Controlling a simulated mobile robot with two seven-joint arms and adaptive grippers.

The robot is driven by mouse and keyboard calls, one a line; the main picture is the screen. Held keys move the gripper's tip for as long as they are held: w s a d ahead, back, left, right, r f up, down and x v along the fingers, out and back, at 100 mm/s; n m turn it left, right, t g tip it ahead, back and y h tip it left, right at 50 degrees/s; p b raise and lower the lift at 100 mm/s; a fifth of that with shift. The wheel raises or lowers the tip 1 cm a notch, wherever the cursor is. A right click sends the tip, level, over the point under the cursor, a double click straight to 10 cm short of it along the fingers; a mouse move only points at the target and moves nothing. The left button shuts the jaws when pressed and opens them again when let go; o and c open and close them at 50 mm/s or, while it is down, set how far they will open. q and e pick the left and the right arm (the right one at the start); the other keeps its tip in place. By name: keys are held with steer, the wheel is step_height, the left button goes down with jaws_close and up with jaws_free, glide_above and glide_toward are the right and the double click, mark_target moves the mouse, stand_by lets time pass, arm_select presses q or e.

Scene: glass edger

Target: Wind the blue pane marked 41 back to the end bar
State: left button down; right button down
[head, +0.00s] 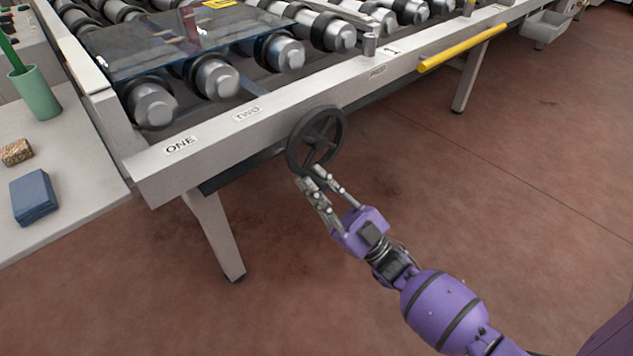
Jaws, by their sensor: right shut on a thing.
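A dark bluish glass pane (165,42) lies flat on the rollers at the upper left, with a yellow label (219,4) near its far edge. The label's marking is too small to read. A dark handwheel (317,141) with spokes sits on the front of the conveyor's rail. My right gripper (309,178) is shut on the lower rim of the handwheel. The pane's far edge runs out at the top of the head view. My left gripper is not in view.
The conveyor rail (290,104) bears labels ONE and TWO. A yellow bar (462,47) runs along its front. A side table (75,195) at left holds a green cup (36,94), a blue block (33,196) and a brown block (16,152). The reddish floor is clear.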

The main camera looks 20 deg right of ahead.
steer(key=shift+w+r, duration=0.1)
steer(key=shift+r, duration=0.05)
steer(key=c, duration=1.6)
jaws_free()
steer(key=shift+c, duration=0.2)
steer(key=shift+s+d+f, duration=0.25)
steer(key=shift+s+f, duration=0.05)
steer(key=shift+f, duration=0.15)
steer(key=v, duration=1.1)
